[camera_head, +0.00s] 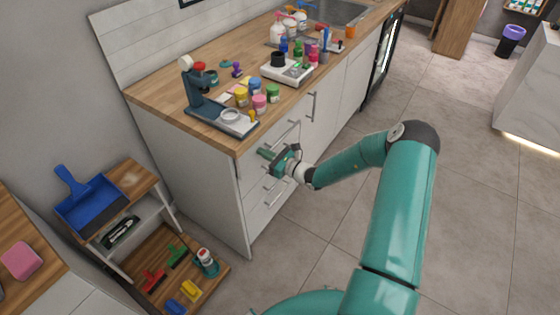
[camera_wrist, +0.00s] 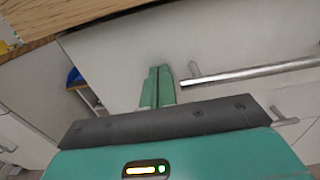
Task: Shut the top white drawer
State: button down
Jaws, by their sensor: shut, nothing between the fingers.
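The top white drawer (camera_head: 256,150) is the uppermost front in the counter's near drawer stack, just under the wooden worktop. Its silver bar handle (camera_wrist: 250,74) shows in the wrist view, right of my fingers. My gripper (camera_head: 264,154) is at the drawer front, below and left of the handle. In the wrist view its two green fingers (camera_wrist: 157,88) are together and empty, pointing at the white front. I cannot tell whether the tips touch it. The drawer looks near flush with the counter; any small gap is unclear.
A lower drawer handle (camera_wrist: 285,117) is just below. The wooden worktop (camera_head: 160,85) overhangs above and holds a coffee-machine-like device (camera_head: 205,100), coloured jars and bottles. A low wooden shelf (camera_head: 190,270) with a blue dustpan (camera_head: 90,205) stands left. The tiled floor at right is clear.

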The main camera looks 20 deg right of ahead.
jog(key=x, duration=0.2)
jog(key=shift+w+a+r, duration=0.1)
jog(key=shift+w+a, duration=0.2)
